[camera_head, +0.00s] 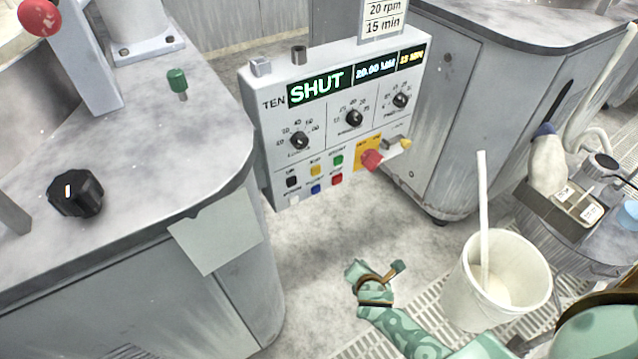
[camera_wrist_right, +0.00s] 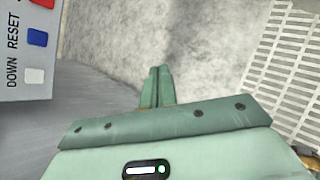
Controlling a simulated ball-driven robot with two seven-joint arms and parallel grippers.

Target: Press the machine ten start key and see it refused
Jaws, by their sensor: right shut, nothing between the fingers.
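The machine ten control panel (camera_head: 318,190) stands at centre, marked TEN. Its display (camera_head: 321,86) reads SHUT, with 20.00 MM and another small readout beside it. Two rows of small keys sit low on the panel; the green key (camera_head: 337,159) ends the upper row, its label too small to read surely. The red key (camera_head: 337,179) is below it. The wrist view shows the blue RESET key (camera_wrist_right: 37,38) and white DOWN key (camera_wrist_right: 33,76) at upper left. My right gripper (camera_head: 376,271) is shut and empty, below and apart from the panel; its closed fingertips (camera_wrist_right: 156,75) touch nothing. My left gripper is out of view.
A red knob (camera_head: 371,160) on a yellow plate juts from the panel's lower right. A white bucket (camera_head: 462,303) with a stick stands right of my gripper. A grey bench (camera_head: 225,150) with a black dial (camera_head: 76,193) fills the left. Floor below the panel is clear.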

